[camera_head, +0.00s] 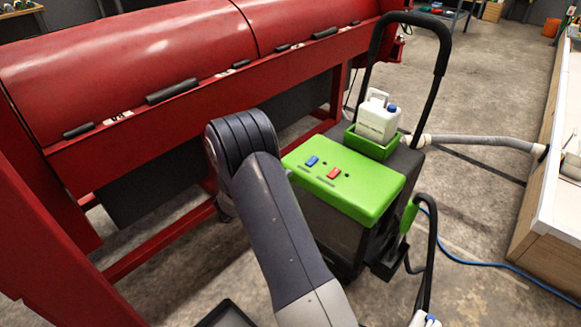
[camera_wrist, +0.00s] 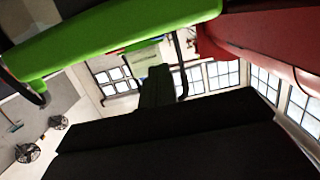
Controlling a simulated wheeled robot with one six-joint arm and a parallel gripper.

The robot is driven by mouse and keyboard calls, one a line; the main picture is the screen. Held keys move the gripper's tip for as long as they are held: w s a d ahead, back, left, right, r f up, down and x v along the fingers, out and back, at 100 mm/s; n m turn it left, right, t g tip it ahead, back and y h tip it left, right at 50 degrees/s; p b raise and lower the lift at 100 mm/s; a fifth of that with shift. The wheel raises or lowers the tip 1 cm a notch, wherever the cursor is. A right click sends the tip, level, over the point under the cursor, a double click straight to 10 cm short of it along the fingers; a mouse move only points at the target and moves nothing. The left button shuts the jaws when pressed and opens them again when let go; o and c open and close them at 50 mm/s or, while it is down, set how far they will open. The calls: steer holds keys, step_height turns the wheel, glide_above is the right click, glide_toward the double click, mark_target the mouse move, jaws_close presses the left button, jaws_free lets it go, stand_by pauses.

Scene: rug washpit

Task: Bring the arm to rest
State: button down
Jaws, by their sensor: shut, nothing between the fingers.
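My arm rises from the bottom of the head view and bends over at a dark ribbed joint beside the green-topped machine. Its far end is hidden behind the arm there. In the wrist view my gripper (camera_wrist: 157,74) shows as a dark narrow shape above a broad black body; its fingers are together with nothing between them. The machine's green lid (camera_head: 345,186), with a blue and a red switch, is just right of the arm. A green edge (camera_wrist: 120,32) crosses the top of the wrist view, close to the camera.
A large red drum machine (camera_head: 150,65) fills the left and back. A white jug (camera_head: 378,118) sits in a green tray behind the lid, below a black handle (camera_head: 440,50). A grey hose (camera_head: 480,141) runs to a white-topped bench (camera_head: 562,165).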

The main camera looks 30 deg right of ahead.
mark_target(301, 171)
steer(key=shift+a+r, duration=0.1)
steer(key=shift+a, duration=0.15)
steer(key=x, duration=0.2)
steer(key=b+x, duration=0.1)
steer(key=x, duration=0.2)
steer(key=b+x, duration=0.1)
steer(key=x, duration=0.2)
steer(key=shift+s+a+f, duration=0.1)
steer(key=shift+f, duration=0.25)
steer(key=shift+w+d+b, duration=0.2)
steer(key=shift+d+b, duration=0.15)
steer(key=shift+d, duration=0.25)
